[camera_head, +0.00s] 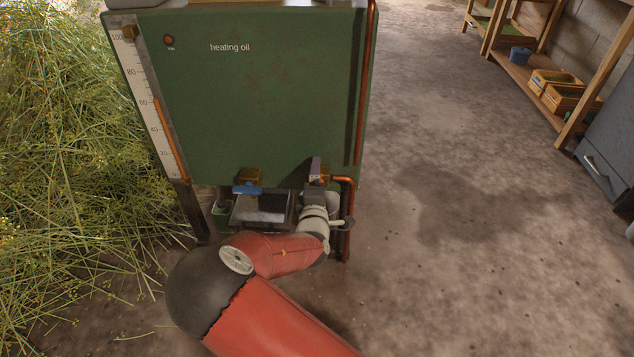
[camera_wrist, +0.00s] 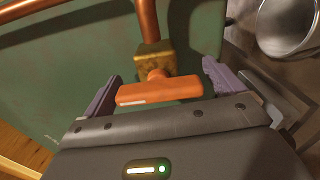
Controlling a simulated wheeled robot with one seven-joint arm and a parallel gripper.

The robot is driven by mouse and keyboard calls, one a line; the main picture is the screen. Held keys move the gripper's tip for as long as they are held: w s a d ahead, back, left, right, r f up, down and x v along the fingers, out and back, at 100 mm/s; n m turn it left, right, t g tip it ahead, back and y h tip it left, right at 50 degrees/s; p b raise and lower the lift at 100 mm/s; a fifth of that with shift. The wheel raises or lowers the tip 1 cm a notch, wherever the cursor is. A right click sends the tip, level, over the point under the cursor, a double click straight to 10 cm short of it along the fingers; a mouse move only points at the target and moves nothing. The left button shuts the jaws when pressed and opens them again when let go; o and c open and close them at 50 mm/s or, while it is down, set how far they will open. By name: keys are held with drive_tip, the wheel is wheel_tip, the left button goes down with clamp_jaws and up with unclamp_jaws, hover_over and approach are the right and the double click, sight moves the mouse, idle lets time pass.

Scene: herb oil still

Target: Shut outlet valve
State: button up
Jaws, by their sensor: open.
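The green tank (camera_head: 260,100) is marked "heating oil". Under its lower right is a brass valve (camera_head: 325,173) joined to a copper pipe (camera_head: 345,200). In the wrist view this valve's brass body (camera_wrist: 154,55) carries an orange lever handle (camera_wrist: 160,91), lying crosswise between my fingers. My gripper (camera_wrist: 160,88) is open, a purple-grey finger on either side of the handle, with gaps visible. In the head view my gripper (camera_head: 317,175) is at the valve, and my wrist hides the handle there. A second valve, with a blue handle (camera_head: 247,189), is at the lower left.
A level gauge (camera_head: 152,100) runs down the tank's left edge. A metal vessel (camera_wrist: 287,25) shows at upper right in the wrist view. Cut herbs (camera_head: 70,170) are heaped at left. Wooden shelves (camera_head: 530,75) stand far right. The concrete floor (camera_head: 450,200) between is clear.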

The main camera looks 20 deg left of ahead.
drive_tip(key=v, duration=0.7)
drive_tip(key=shift+s, duration=0.4)
drive_tip(key=shift+d, duration=0.1)
